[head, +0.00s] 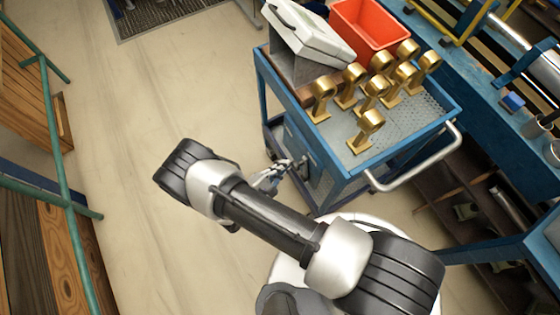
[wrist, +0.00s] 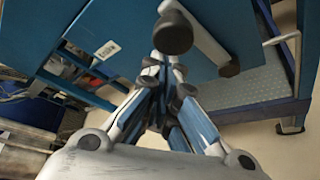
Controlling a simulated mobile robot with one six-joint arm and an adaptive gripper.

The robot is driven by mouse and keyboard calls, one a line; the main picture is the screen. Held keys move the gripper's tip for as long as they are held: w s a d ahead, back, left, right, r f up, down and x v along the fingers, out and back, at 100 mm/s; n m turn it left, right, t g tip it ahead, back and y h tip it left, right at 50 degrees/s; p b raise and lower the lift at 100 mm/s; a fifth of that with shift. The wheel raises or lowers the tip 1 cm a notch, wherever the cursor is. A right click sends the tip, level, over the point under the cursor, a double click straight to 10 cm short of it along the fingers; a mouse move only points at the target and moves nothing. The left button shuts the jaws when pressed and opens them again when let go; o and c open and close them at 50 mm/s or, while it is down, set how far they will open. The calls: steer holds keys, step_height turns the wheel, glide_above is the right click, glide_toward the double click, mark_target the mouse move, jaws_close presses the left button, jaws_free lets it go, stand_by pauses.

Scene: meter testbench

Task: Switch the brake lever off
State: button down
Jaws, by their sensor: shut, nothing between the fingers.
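The brake lever (wrist: 208,45) is a pale bar on a blue panel (wrist: 130,25) in the wrist view. A large black knob (wrist: 172,33) stands at its near end and a smaller black cap at its lower right. A small white label (wrist: 107,50) with dark lettering, seemingly "Brake", is left of it. My gripper (wrist: 162,62) is shut and empty, its tips just below the black knob; I cannot tell whether they touch it. In the head view my gripper (head: 287,165) is beside the blue cart's side, where the lever is too small to make out clearly.
The blue cart (head: 438,92) carries several brass parts (head: 368,128), a red bin (head: 370,32) and a white case (head: 308,32). Its handle (head: 425,168) sticks out at right. A blue bench is at far right. The floor left of the cart is clear.

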steer(key=shift+s+d+r, duration=0.35)
steer(key=shift+s+d, duration=0.2)
steer(key=shift+s, duration=0.25)
step_height(320, 180, down, 2)
steer(key=w+a+b, duration=0.3)
steer(key=b, duration=0.1)
steer(key=p+v, duration=0.2)
steer(key=v, duration=0.8)
steer(key=shift+s+d+f+p, duration=0.25)
steer(key=shift+s+d+p, duration=0.15)
